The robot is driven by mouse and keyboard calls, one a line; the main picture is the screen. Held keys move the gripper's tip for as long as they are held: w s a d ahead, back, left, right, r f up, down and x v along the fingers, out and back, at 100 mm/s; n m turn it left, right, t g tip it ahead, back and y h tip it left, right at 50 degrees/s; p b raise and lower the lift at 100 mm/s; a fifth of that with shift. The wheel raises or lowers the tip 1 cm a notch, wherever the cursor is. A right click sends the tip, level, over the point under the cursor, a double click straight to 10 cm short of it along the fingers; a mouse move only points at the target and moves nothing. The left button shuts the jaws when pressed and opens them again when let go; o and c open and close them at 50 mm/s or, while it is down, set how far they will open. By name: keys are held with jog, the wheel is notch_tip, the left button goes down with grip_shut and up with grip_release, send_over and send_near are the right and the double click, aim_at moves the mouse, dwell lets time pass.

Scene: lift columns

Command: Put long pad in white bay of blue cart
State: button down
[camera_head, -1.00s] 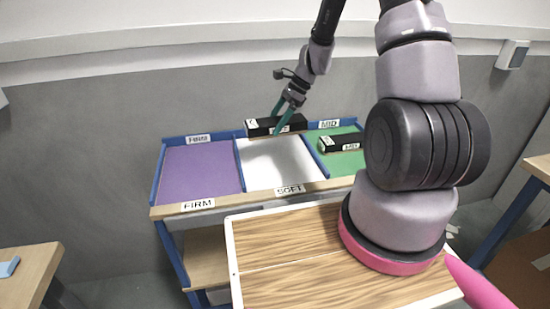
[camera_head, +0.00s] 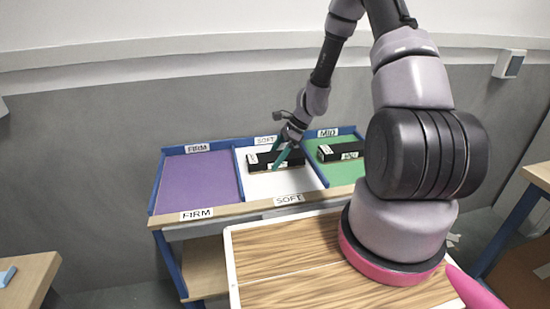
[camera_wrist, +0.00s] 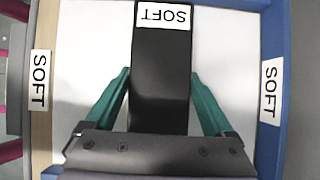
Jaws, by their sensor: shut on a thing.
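The long black pad (camera_head: 267,159) with a white end label is inside the white bay (camera_head: 262,186) of the blue cart (camera_head: 172,262), lying crosswise over the white floor. My gripper (camera_head: 286,157) is above the bay with its green fingers on the pad's two long sides. In the wrist view the gripper (camera_wrist: 160,76) is shut on the pad (camera_wrist: 160,60), whose label reads SOFT. White floor (camera_wrist: 90,40) shows on both sides of it, and the bay's edge labels also read SOFT. I cannot tell for sure whether the pad touches the floor.
The purple bay (camera_head: 197,184) to the left, labelled FIRM, is empty. The green bay (camera_head: 345,172) to the right, labelled MID, holds another black pad (camera_head: 335,151). Blue dividers separate the bays. A wood-topped surface (camera_head: 290,265) stands in front of the cart, by my arm's base.

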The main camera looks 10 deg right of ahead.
grip_release()
jog(key=shift+f, duration=0.1)
jog(key=v, duration=1.2)
jog(key=s+a+r+n+t+h, duration=0.1)
jog(key=s+r+n, duration=0.3)
jog(key=r, duration=0.6)
jog(key=s+r+n+t+h, duration=0.1)
jog(key=s+r+n+h, duration=0.15)
jog(key=r, duration=0.85)
jog(key=s+r+n+t+h, duration=0.1)
jog(key=s+r+n+t, duration=0.4)
jog(key=s, duration=1.1)
notch_tip(320, 180, up, 7)
jog(key=n, duration=0.3)
